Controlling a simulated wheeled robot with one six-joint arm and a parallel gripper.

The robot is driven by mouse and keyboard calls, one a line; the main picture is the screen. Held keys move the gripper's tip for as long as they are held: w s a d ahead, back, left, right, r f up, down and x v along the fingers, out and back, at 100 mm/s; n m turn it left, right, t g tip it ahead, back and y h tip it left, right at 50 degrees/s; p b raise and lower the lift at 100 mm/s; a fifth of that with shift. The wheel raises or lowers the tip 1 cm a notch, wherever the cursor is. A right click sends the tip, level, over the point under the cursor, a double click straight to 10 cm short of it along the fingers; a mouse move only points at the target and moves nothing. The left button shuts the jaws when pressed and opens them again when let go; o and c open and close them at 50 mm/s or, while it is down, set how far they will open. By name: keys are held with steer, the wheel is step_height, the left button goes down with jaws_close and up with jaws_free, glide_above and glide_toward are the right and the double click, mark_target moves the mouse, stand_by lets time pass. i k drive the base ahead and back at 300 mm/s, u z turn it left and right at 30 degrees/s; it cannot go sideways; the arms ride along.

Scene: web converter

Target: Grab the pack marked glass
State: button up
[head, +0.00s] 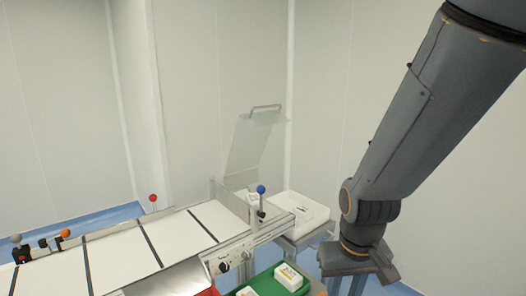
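Two white packs sit in a green tray (266,278) at the bottom edge of the head view. One pack (288,277) lies toward the tray's right side and has small yellow and dark marks on top. The other pack (247,291) is cut off by the picture's lower edge. The marks are too small to read, so I cannot tell which one is marked glass. My gripper (362,264) hangs to the right of the tray, apart from both packs. Its fingertips are not clear, so its opening cannot be told.
A machine with a white web (180,236) crossed by dark bars runs along the left. A raised clear guard (249,143), a blue-knobbed lever (261,190) and a red-knobbed lever (153,198) stand up from it. A white bin (318,214) is behind the tray. Walls close the back.

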mark_target(252, 199)
steer(key=u, duration=2.55)
steer(key=k, duration=1.1)
steer(key=z, duration=0.9)
steer(key=i, duration=1)
